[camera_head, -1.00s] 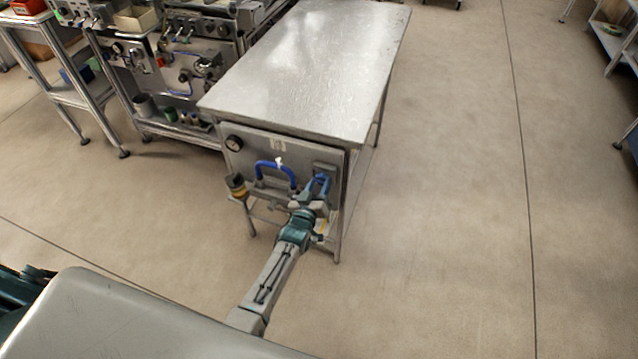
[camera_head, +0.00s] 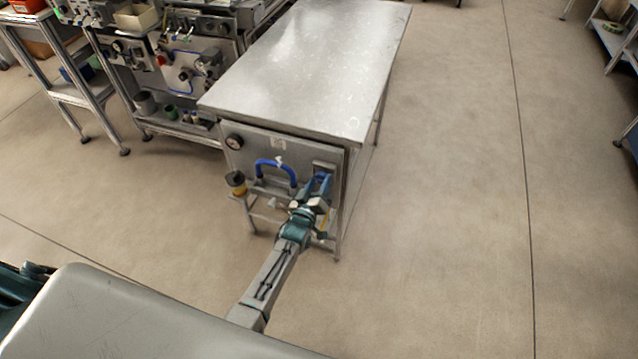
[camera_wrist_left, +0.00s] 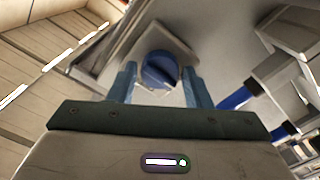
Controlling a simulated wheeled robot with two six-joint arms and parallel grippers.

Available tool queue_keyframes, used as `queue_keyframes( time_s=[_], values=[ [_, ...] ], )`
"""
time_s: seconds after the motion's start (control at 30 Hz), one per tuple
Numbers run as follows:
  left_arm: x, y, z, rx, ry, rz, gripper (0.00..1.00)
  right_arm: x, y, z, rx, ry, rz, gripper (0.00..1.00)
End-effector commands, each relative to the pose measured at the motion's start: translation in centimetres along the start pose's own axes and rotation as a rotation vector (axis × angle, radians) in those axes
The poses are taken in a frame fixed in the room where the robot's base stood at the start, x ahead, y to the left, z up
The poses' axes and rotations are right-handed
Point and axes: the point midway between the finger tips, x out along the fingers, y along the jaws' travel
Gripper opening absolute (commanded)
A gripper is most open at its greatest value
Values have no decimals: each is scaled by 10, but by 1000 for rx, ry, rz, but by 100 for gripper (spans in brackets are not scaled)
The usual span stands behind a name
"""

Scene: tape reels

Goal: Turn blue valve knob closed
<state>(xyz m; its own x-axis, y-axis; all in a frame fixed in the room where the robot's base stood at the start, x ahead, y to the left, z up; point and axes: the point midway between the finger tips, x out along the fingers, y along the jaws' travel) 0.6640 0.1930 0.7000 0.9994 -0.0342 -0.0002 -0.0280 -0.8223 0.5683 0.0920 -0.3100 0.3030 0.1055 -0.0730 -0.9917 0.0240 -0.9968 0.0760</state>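The blue round valve knob (camera_wrist_left: 160,70) sits on a square grey plate on the front panel of a metal table. A slot or ridge runs across its face, tilted in the left wrist view. My left gripper (camera_head: 322,180) is at this knob, in front of the panel's right side. In the left wrist view its two blue fingers (camera_wrist_left: 160,80) stand on either side of the knob, with a narrow gap showing on each side. I see no clear contact. In the head view the fingers largely hide the knob. My right gripper is not in view.
A blue curved handle (camera_head: 276,168) is on the panel left of my gripper, with a round gauge (camera_head: 234,142) further left. A yellow and black part (camera_head: 236,183) juts out below the gauge. The metal tabletop (camera_head: 310,65) is bare. Floor to the right is open.

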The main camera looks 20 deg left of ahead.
Motion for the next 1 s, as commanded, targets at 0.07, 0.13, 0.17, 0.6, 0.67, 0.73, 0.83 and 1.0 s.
queue_keyframes(
  time_s=[0.07,0.13,0.17,0.6,0.67,0.73,0.83,1.0],
  values=[
    [0,0,0,0,0,0,59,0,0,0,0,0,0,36],
    [0,0,0,0,0,0,59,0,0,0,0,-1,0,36],
    [0,0,0,0,0,0,59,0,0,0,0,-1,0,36],
    [-30,-1,2,-1,-2,-2,59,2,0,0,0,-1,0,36],
    [-42,-1,2,0,-2,-2,59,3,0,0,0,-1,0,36],
    [-56,-1,2,1,-2,-2,59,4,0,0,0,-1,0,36],
    [-75,-1,2,-1,-2,-2,59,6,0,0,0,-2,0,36],
    [-98,-1,1,0,-1,-1,59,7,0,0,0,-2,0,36]
  ],
)
